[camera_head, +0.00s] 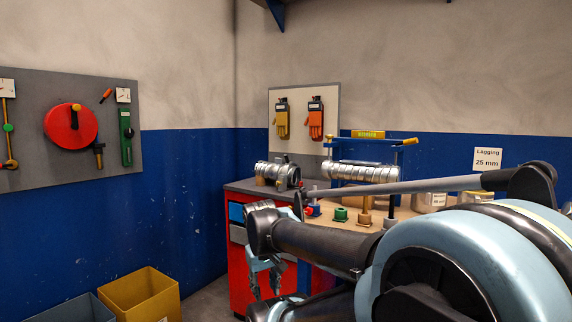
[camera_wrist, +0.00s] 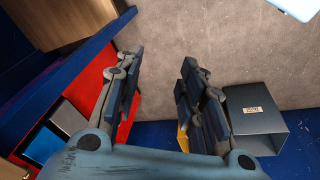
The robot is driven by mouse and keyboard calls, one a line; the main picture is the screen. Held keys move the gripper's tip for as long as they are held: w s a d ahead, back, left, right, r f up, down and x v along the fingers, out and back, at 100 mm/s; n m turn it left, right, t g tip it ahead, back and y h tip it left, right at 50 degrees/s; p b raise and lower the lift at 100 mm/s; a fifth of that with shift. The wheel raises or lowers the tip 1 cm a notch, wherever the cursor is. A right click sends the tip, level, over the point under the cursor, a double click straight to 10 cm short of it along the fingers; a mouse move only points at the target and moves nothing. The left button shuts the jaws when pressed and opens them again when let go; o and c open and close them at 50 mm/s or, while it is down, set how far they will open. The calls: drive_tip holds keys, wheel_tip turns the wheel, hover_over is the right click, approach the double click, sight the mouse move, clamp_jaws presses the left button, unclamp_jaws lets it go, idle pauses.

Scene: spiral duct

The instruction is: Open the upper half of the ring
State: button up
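A silver spiral duct (camera_head: 365,172) lies across a stand with blue posts on the workbench. A shorter silver duct piece (camera_head: 276,173) lies to its left, with a dark band around its right part; I cannot tell whether this band is the ring or how its halves sit. My gripper (camera_head: 265,286) hangs in front of the red cabinet, below the bench top and apart from both ducts. In the wrist view my gripper (camera_wrist: 158,92) has its two fingers wide apart with nothing between them. Neither duct shows in the wrist view.
The workbench (camera_head: 240,186) has a red cabinet (camera_head: 239,263) below. A green block (camera_head: 341,214) and cans (camera_head: 428,202) stand on top. A yellow bin (camera_head: 145,297) and a grey bin (camera_wrist: 255,118) stand on the floor. A tool board (camera_head: 60,155) hangs left. My arm hides the bench's right part.

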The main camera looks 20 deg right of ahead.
drive_tip(key=w+d+r+n+t+h, duration=0.1)
drive_tip(key=w+d+r+n+h, duration=0.15)
drive_tip(key=w+d+r, duration=0.45)
drive_tip(key=w+d+r+n+h, duration=0.25)
drive_tip(key=w+r, duration=0.25)
drive_tip(key=w, duration=0.4)
drive_tip(key=n+t+h, duration=0.5)
drive_tip(key=n+h, duration=0.5)
drive_tip(key=n, duration=0.6)
approach(287, 159)
drive_tip(key=x, duration=0.7)
drive_tip(key=w+x, duration=0.1)
drive_tip(key=x, duration=0.3)
drive_tip(key=shift+a+f, duration=0.2)
drive_tip(key=shift+f, duration=0.05)
clamp_jaws()
